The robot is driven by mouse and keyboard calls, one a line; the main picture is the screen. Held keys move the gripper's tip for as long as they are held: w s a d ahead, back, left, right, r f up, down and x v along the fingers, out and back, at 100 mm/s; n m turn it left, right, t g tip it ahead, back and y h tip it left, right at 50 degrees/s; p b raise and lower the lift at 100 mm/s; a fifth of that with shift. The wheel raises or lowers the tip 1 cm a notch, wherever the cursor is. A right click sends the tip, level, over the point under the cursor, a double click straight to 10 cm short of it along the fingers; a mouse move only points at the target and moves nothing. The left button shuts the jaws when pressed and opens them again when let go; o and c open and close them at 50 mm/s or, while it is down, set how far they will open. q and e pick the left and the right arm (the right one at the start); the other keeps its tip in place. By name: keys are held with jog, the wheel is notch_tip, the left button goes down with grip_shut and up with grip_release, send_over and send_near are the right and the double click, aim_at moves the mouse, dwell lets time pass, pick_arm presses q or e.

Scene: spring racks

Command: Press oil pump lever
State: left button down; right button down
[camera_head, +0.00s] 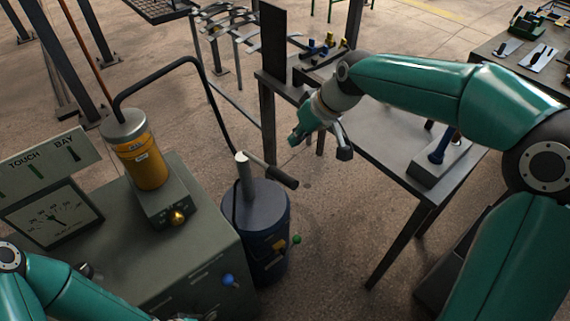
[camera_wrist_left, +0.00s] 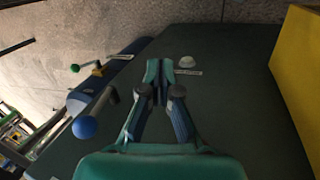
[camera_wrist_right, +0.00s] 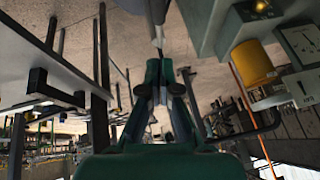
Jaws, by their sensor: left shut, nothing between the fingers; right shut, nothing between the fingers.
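A dark blue drum (camera_head: 262,235) stands on the floor beside the cabinet. A grey pump column (camera_head: 245,180) rises from its top, and a lever with a dark grip (camera_head: 283,177) slants down to the right. My right gripper (camera_head: 298,136) is shut and empty, above and apart from the lever grip. Its closed fingers (camera_wrist_right: 159,72) point toward the drum (camera_wrist_right: 157,8) in the right wrist view.
The green-grey cabinet (camera_head: 205,250) carries a yellow cylinder (camera_head: 147,165) with a black hose arching toward the drum. A blue-knobbed lever (camera_head: 228,280) sticks out from its side, and a green knob (camera_head: 297,240) from the drum. A metal table (camera_head: 385,155) stands right.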

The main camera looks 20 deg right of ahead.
jog(key=p, duration=0.1)
send_over(279, 171)
jog(key=d, duration=0.2)
jog(key=f, duration=0.6)
jog(key=shift+s+a+f, duration=0.15)
jog(key=shift+a+f, duration=0.05)
jog(key=shift+a, duration=0.05)
jog(key=shift+s+a+f, duration=0.1)
jog(key=shift+s+f, duration=0.05)
jog(key=shift+f, duration=0.5)
jog(key=shift+s+a+f, duration=0.1)
jog(key=shift+s+f, duration=0.05)
jog(key=shift+f, duration=0.45)
jog(key=shift+s+f+p, duration=0.3)
jog(key=shift+f+p, duration=0.05)
jog(key=shift+f, duration=0.45)
